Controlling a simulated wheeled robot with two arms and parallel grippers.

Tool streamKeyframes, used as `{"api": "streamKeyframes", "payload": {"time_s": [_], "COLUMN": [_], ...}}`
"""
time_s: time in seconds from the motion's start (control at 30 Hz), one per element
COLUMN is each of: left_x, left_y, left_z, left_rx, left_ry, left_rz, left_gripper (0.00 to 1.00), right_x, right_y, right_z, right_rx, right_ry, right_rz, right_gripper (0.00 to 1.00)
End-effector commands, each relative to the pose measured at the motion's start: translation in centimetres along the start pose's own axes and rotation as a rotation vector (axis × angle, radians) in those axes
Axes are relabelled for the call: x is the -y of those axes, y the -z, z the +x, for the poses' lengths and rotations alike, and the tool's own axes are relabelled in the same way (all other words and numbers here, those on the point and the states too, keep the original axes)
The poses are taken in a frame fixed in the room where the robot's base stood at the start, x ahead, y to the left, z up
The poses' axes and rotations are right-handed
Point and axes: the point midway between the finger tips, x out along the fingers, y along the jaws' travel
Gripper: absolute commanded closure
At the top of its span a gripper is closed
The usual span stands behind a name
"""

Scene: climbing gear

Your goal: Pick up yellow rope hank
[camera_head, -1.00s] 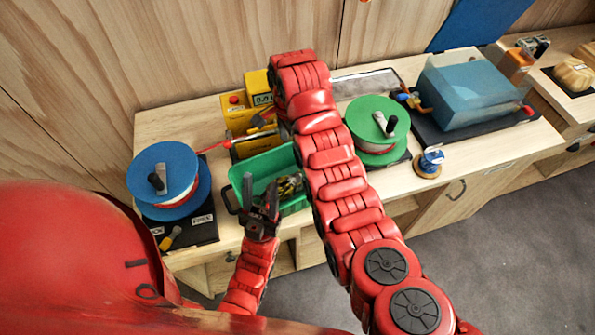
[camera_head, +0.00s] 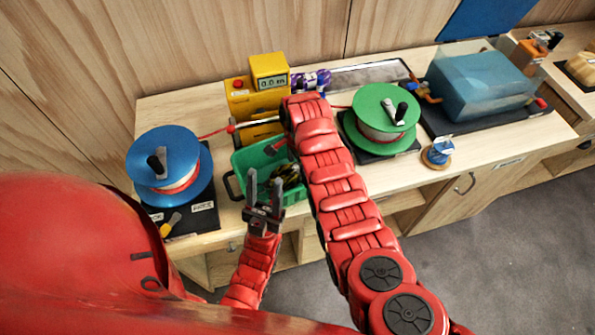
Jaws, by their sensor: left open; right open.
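A yellow and dark bundle (camera_head: 289,182), which looks like the yellow rope hank, lies in the green bin (camera_head: 240,160). Its right side is hidden behind my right arm. My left gripper (camera_head: 264,188) is open and empty, with its fingers pointing up in front of the bin; in the picture they overlap the bin's front, and I cannot tell if they touch it. My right arm reaches across the bench and bends down at its far end.
A blue reel (camera_head: 150,150) stands left and a green reel (camera_head: 370,98) right, with a thin line between them. A yellow meter box (camera_head: 240,100) and a purple item (camera_head: 322,78) are behind the bin. A small blue spool (camera_head: 438,152) and a blue clear-covered box (camera_head: 480,85) stand farther right.

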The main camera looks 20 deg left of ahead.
Motion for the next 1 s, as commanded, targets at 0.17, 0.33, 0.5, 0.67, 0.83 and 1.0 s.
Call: {"api": "streamKeyframes", "payload": {"time_s": [0.17,0.33,0.5,0.67,0.83,1.0], "left_x": [-0.06,-0.05,-0.05,-0.05,-0.05,-0.05], "left_y": [-0.21,-0.19,-0.19,-0.19,-0.19,-0.19], "left_z": [-1.19,-1.06,-1.06,-1.06,-1.07,-1.05], "left_rx": [0.001,0.001,0.001,0.001,0.001,0.001], "left_ry": [0.000,0.000,0.000,0.000,0.000,0.000], "left_rz": [0.000,0.000,0.000,0.000,0.000,0.000], "left_gripper": [0.53,0.53,0.53,0.53,0.53,0.53], "right_x": [0.25,0.25,0.23,0.23,0.23,0.23], "right_y": [-0.02,-0.04,-0.05,-0.06,-0.06,-0.07], "right_z": [1.65,1.50,1.50,1.49,1.49,1.48], "right_rx": [-0.001,0.000,0.000,0.000,0.000,0.000], "right_ry": [0.007,0.007,0.006,0.006,0.006,0.006], "right_rz": [-0.001,-0.001,-0.001,-0.001,-0.001,-0.002], "right_gripper": [0.00,0.04,0.34,0.63,0.94,1.00]}}
